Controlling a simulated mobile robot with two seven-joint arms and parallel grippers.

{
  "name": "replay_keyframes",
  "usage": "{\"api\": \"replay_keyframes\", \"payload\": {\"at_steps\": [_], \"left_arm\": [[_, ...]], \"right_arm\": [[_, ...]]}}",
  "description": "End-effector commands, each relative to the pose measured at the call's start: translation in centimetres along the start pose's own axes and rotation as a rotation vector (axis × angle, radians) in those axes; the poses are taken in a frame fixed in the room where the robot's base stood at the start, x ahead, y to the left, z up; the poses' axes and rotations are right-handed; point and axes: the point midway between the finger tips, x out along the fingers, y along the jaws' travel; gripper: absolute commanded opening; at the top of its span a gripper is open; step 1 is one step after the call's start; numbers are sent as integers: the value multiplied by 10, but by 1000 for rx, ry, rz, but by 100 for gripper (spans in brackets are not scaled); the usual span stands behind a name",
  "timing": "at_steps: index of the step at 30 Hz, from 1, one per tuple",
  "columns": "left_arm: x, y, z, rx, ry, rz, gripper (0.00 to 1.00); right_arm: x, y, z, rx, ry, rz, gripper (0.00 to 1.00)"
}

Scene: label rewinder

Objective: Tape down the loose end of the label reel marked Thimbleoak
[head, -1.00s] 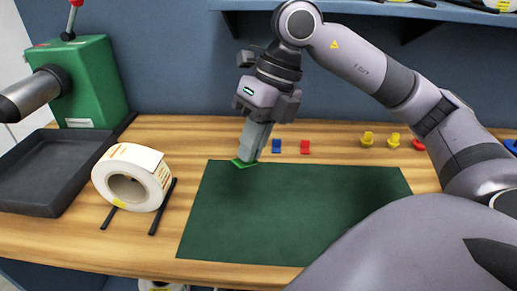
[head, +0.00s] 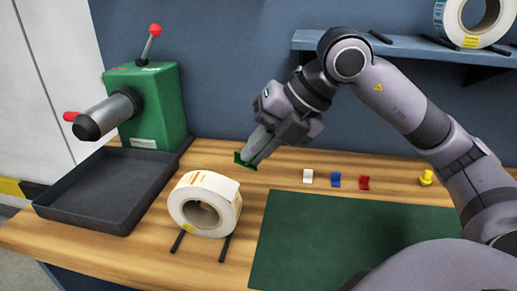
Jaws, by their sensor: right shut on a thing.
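A white label reel (head: 182,205) with orange and yellow marks stands on its edge on two black rails, left of the green mat. A flap of its label strip shows at the upper right of the roll. I cannot read a name on it. My right gripper (head: 250,158) is shut on a small green piece (head: 243,161) and holds it behind and to the right of the reel, apart from it. My left gripper is not in view.
Small white (head: 308,176), blue (head: 336,180), red (head: 364,182) and yellow (head: 426,178) pieces sit behind the green mat (head: 330,235). A black tray (head: 75,212) and green rewinder (head: 160,100) stand left. Another reel (head: 445,22) is on the shelf (head: 400,48). The mat is clear.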

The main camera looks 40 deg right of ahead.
Motion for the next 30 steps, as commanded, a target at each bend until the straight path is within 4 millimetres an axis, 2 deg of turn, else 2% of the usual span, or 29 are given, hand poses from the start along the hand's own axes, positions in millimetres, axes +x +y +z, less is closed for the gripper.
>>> {"api": "replay_keyframes", "payload": {"at_steps": [30], "left_arm": [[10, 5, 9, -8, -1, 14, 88]], "right_arm": [[61, 0, -1, -2, 3, 1, 0]]}}
